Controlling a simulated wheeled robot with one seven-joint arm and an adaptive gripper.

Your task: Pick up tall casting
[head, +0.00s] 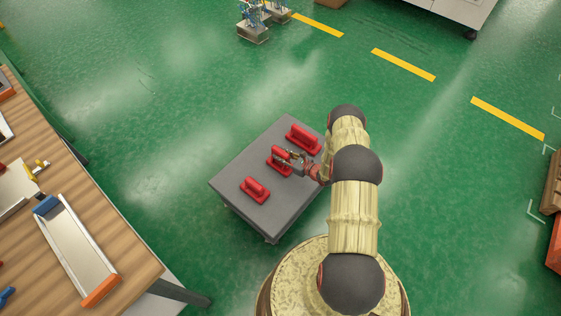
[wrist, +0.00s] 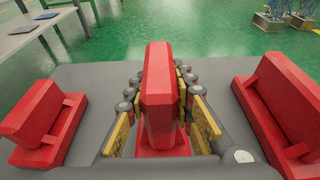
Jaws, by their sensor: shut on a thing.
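Three red castings stand in a row on a dark grey table (head: 240,183). The middle casting (wrist: 159,97) is tall and upright in the wrist view, with its base at the table top; it also shows in the head view (head: 276,158), partly hidden by my gripper. My gripper (wrist: 163,103) has its yellow-padded fingers on both sides of this casting and is shut on it. Another red casting (wrist: 48,125) stands to the left in the wrist view, and a larger one (wrist: 283,110) to the right. Neither touches the gripper.
A wooden workbench (head: 95,225) with trays and tools stands at the left in the head view. Green floor (head: 130,80) is open around the grey table. A stand with blue parts (head: 252,32) is at the top.

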